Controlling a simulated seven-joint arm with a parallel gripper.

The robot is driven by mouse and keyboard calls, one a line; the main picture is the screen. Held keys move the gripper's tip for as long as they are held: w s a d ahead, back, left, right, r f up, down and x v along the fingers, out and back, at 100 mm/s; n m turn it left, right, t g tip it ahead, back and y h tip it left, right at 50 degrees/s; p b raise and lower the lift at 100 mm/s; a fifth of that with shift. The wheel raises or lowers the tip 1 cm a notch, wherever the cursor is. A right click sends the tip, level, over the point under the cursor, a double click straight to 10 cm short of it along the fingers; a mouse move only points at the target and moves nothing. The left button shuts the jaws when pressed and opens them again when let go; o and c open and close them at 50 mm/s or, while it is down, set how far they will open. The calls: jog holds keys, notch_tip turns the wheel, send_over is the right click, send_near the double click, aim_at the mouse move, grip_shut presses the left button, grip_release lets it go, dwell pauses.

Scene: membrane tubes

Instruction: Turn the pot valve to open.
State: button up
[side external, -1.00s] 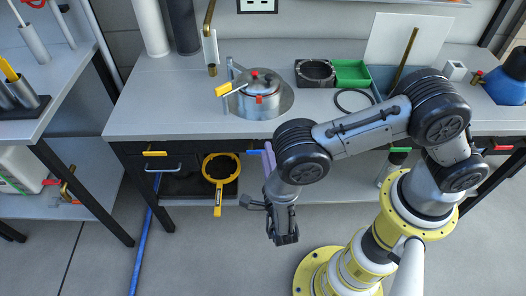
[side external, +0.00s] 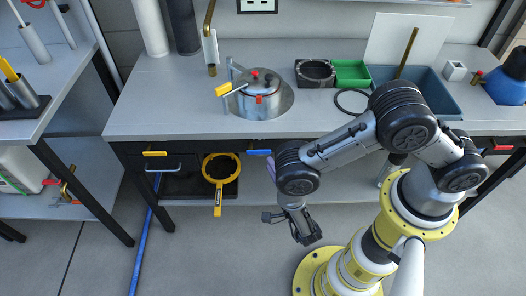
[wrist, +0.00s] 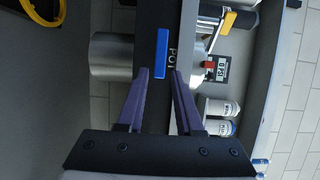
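The POT label (wrist: 173,50) is on the dark front rail of the bench, beside a blue bar handle (wrist: 160,53). The blue handle also shows on the bench front in the side external view (side external: 259,152). The steel pot (side external: 258,98) sits in the bench top, with red parts and a yellow-tipped lever (side external: 223,89). My gripper (wrist: 160,72) is open and empty. Its purple fingers point at the rail, and the blue handle appears between and beyond their tips. Contact cannot be told. In the side external view my arm hides most of the fingers.
A yellow handle (side external: 155,153) and a red handle (side external: 502,147) are also on the bench front. A yellow ring tool (side external: 220,169) lies below the bench. A black dish (side external: 315,73), green tray (side external: 352,73) and blue bin (side external: 440,88) stand on top. The floor in front is clear.

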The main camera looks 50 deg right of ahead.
aim_at(264, 153)
jog(key=shift+x, duration=3.5)
grip_shut()
